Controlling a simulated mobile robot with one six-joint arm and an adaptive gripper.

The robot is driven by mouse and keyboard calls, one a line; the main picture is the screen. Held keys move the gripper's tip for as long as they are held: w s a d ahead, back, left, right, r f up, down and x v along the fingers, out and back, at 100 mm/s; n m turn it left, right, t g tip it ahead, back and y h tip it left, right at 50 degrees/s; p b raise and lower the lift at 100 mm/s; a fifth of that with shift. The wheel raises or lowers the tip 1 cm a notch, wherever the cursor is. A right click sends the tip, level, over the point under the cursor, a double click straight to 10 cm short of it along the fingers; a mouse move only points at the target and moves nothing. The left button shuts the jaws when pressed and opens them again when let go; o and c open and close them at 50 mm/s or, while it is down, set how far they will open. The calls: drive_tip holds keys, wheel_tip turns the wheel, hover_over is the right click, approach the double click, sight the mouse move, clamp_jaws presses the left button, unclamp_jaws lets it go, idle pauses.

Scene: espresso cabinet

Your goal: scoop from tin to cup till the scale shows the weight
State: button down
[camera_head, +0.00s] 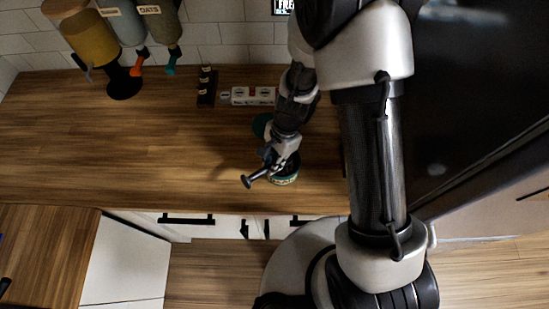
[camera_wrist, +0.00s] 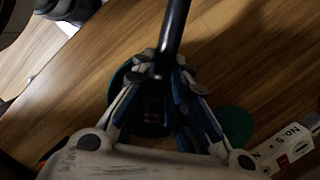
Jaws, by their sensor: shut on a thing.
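My gripper (camera_head: 271,158) is shut on the dark handle of a scoop (camera_head: 253,179). The handle (camera_wrist: 174,35) also runs up from between the fingertips (camera_wrist: 164,75) in the wrist view. A round tin (camera_head: 284,181) with a green and pale label stands on the counter right under my gripper. Its green rim (camera_wrist: 118,88) shows behind the fingers. The scoop's bowl is hidden, so I cannot tell whether it is inside the tin or holds anything. A green disc (camera_wrist: 238,124), perhaps the lid, lies beside the tin. I cannot make out a cup or a scale reading.
A white labelled strip (camera_head: 252,96) and a dark rack with small items (camera_head: 207,87) stand at the back. Dispensers (camera_head: 84,38) hang at the back left. The counter (camera_head: 120,150) left of the tin is clear. Its front edge is close to the tin.

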drive_tip(key=shift+s+a+r+t+h+p, duration=0.15)
drive_tip(key=shift+r+t+h+p, duration=0.3)
drive_tip(key=shift+p, duration=1)
drive_tip(key=shift+s+a+r+t+h+p, duration=0.15)
drive_tip(key=shift+r+p, duration=0.45)
drive_tip(key=shift+p, duration=0.85)
drive_tip(key=shift+a+r+p, duration=0.15)
drive_tip(key=shift+r+p, duration=1.35)
drive_tip(key=shift+p, duration=0.45)
drive_tip(key=shift+r, duration=0.1)
